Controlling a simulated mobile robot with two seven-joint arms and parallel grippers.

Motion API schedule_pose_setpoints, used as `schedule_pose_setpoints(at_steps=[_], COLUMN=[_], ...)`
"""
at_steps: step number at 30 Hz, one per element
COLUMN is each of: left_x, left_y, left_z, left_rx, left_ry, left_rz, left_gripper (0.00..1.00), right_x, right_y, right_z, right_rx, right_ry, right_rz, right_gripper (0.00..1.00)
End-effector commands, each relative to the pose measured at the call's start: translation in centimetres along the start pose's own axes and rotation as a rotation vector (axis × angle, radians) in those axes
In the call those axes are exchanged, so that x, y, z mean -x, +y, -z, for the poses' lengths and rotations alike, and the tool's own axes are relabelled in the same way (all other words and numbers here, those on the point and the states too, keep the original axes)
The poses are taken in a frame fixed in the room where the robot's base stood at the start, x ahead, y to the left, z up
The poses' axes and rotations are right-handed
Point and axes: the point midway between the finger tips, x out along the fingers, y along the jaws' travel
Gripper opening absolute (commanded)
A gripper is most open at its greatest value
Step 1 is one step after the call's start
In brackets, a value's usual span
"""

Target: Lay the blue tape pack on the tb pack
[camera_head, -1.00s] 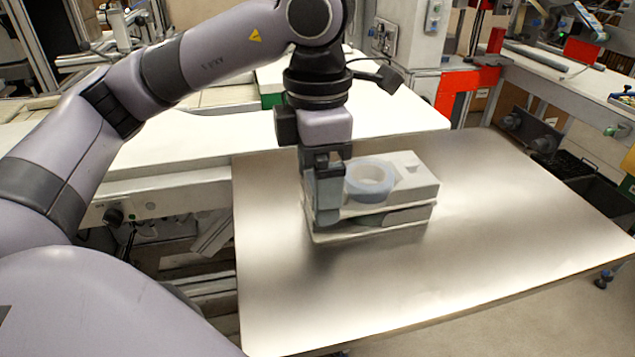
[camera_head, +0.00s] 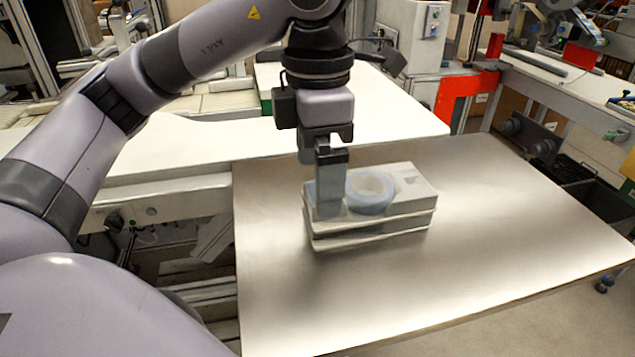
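The blue tape pack (camera_head: 405,206), a white tray with a pale blue tape ring (camera_head: 369,192) in its top, lies on top of the tb pack (camera_head: 384,232), a similar pale pack. The two look about level and roughly lined up, with a thin dark seam between them. My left gripper (camera_head: 331,212) points down at the left end of the blue tape pack, its fingers overlapping that end in the picture. The far finger is mostly hidden, so I cannot tell whether the fingers still touch the pack. My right gripper is out of view.
The stack stands on a bare metal table (camera_head: 470,260) with free room in front and to the right. A white counter (camera_head: 200,148) runs behind on the left. A red bracket (camera_head: 462,95) and another workbench stand at the back right.

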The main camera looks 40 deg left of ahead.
Motion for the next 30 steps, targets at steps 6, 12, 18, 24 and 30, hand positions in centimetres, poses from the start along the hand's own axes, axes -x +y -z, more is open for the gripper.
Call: schedule_pose_setpoints(at_steps=[6, 12, 18, 24, 30], left_x=[4.8, 7.5, 8.6, 8.6, 8.6], left_y=[0.0, 0.0, 0.0, 0.0, 0.0], left_z=[-0.1, -0.1, 0.0, 0.0, 0.0], left_rx=[0.0, 0.0, 0.0, -0.001, -0.001], left_ry=[-0.002, -0.001, 0.001, 0.002, 0.001], left_rz=[-0.002, -0.002, 0.0, 0.001, 0.001], left_gripper=[1.0, 1.0, 1.0, 1.0, 1.0], right_x=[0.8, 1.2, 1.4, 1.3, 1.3], right_y=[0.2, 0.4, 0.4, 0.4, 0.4], right_z=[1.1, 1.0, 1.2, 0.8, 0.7], right_rx=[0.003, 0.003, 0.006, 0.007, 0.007], right_ry=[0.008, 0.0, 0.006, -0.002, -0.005], right_rz=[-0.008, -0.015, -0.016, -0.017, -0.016], right_gripper=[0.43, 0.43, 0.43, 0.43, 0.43])
